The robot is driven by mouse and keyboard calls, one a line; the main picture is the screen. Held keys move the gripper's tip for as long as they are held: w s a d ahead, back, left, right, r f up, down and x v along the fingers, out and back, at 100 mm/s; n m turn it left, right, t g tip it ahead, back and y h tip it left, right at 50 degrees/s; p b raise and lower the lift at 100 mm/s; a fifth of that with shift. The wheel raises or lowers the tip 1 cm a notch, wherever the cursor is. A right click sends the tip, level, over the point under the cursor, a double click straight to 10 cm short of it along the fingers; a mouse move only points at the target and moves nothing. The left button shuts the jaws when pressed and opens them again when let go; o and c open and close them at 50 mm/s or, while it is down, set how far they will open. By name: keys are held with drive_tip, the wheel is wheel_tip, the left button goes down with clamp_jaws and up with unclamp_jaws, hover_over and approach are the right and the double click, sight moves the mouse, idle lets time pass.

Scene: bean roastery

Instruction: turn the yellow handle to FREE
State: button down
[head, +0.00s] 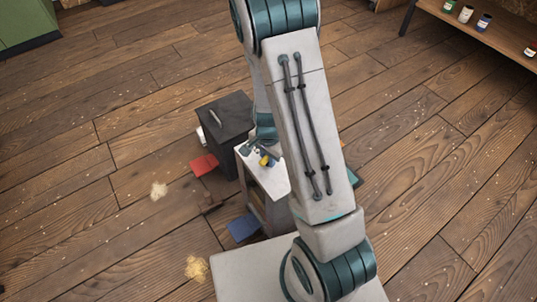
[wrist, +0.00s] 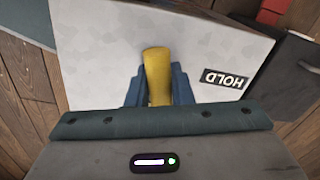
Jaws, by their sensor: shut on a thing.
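The yellow handle (wrist: 157,68) stands out from a pale grey panel (wrist: 100,50) in the middle of the wrist view. My gripper (wrist: 158,88) is shut on it, with one blue finger on each side. A black label reading HOLD (wrist: 226,79) is on the panel to the right of the handle; its text looks upside down. No FREE label shows. In the head view the yellow handle (head: 265,161) is a small patch on top of the pale cabinet (head: 268,181), and my arm hides part of the cabinet.
A dark box (head: 225,125) stands behind the cabinet. A red piece (head: 204,165) and a blue piece (head: 243,228) lie beside it on the left. A shelf with several jars (head: 484,22) is at the far right. Wooden floor (head: 90,200) lies mostly open on the left.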

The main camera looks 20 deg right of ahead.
drive_tip(key=c, duration=2.2)
unclamp_jaws()
drive_tip(key=m+p, duration=0.2)
drive_tip(key=m, duration=0.3)
drive_tip(key=shift+w+m, duration=0.1)
drive_tip(key=shift+m, duration=0.2)
drive_tip(key=c, duration=2.2)
unclamp_jaws()
drive_tip(key=shift+p, duration=0.3)
drive_tip(key=c, duration=2.2)
unclamp_jaws()
drive_tip(key=c, duration=1.2)
unclamp_jaws()
wheel_tip(320, 180, up, 14)
drive_tip(key=p, duration=0.5)
drive_tip(key=shift+f, duration=0.1)
